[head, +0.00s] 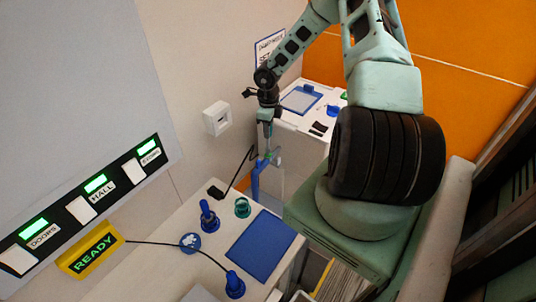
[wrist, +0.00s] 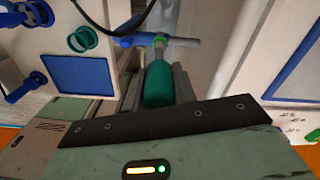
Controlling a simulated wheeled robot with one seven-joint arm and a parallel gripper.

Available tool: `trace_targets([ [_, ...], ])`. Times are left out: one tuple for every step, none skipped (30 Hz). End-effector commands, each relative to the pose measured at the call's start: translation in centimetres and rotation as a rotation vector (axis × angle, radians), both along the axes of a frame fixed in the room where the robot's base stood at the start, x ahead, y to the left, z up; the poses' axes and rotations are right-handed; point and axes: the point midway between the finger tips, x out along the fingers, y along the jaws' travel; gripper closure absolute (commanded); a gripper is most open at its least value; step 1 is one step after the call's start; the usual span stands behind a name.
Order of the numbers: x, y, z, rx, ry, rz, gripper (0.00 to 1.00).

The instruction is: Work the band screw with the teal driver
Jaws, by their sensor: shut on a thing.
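My gripper (head: 266,122) is shut on the teal driver (wrist: 167,85). The driver's thick teal handle lies between the two fingers in the wrist view, pointing away from the palm. Its far end is close to a blue and grey pipe (wrist: 186,42) with a green ring and a small yellow-green piece (wrist: 160,38), which looks like the band screw. I cannot tell whether the driver's tip touches it.
A white bench top holds a teal ring-shaped holder (head: 242,207), a blue stand (head: 208,216), a blue mat (head: 261,246) and another blue stand (head: 235,285). A yellow READY sign (head: 90,248) and a lit wall panel (head: 97,184) are at left. A second white cabinet (head: 292,120) stands behind.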

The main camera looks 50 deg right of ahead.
Motion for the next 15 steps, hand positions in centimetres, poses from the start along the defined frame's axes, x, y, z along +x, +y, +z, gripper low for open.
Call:
trace_targets([
  [-0.01,0.02,-0.03,0.002,0.0,0.07,1.0],
  [-0.01,0.01,-0.04,0.002,0.001,0.116,1.0],
  [0.01,-0.02,-0.03,0.001,-0.001,0.179,1.0],
  [0.03,-0.02,-0.01,0.001,-0.001,0.225,1.0],
  [0.03,-0.03,0.0,0.002,-0.002,0.271,1.0],
  [0.01,-0.06,-0.01,0.001,0.0,0.332,1.0],
  [0.02,-0.07,-0.02,0.001,0.0,0.378,1.0],
  [0.03,-0.05,-0.02,0.001,-0.001,0.423,1.0],
  [0.06,-0.02,-0.02,0.002,-0.002,0.484,1.0],
  [0.07,-0.03,-0.02,0.001,-0.002,0.529,1.0],
  [0.05,-0.06,-0.03,0.001,-0.001,0.574,1.0],
  [0.03,-0.11,-0.02,0.001,0.0,0.634,1.0],
  [0.05,-0.11,-0.01,0.0,0.0,0.679,1.0],
  [0.06,-0.1,0.0,0.0,-0.001,0.723,1.0],
  [0.09,-0.09,0.01,0.0,-0.001,0.782,1.0],
])
